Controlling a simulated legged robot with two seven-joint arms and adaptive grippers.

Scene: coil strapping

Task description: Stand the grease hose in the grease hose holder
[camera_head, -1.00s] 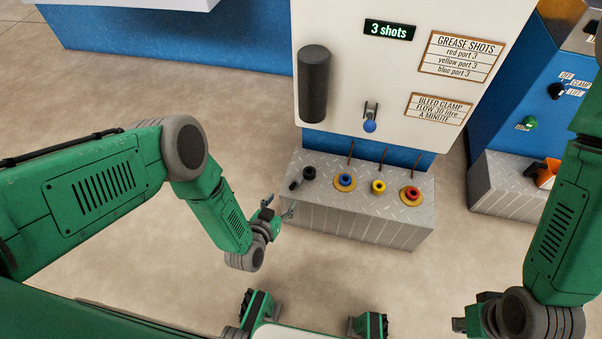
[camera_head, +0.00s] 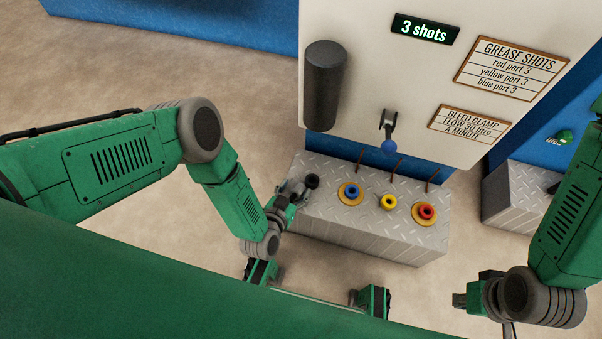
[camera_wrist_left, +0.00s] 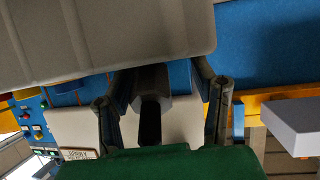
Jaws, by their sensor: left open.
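The plinth's left end carries a round black cup that looks like the grease hose holder (camera_head: 312,181). A short dark grey piece, apparently the grease hose, lies just left of it, now largely hidden by my left gripper (camera_head: 288,197). My left gripper is open at that corner of the plinth. In the left wrist view a dark grey blocky piece (camera_wrist_left: 152,82), perhaps the hose end, shows between the spread fingers; contact cannot be told. My right gripper (camera_head: 464,300) is at the lower right, away from the plinth, its fingers unclear.
The grey plinth (camera_head: 370,237) also bears blue (camera_head: 351,192), yellow (camera_head: 388,201) and red (camera_head: 426,212) ports with thin rods behind. Above stands a white panel with a black cylinder (camera_head: 325,85), a blue-tipped lever (camera_head: 388,145), signs and a "3 shots" display (camera_head: 425,29).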

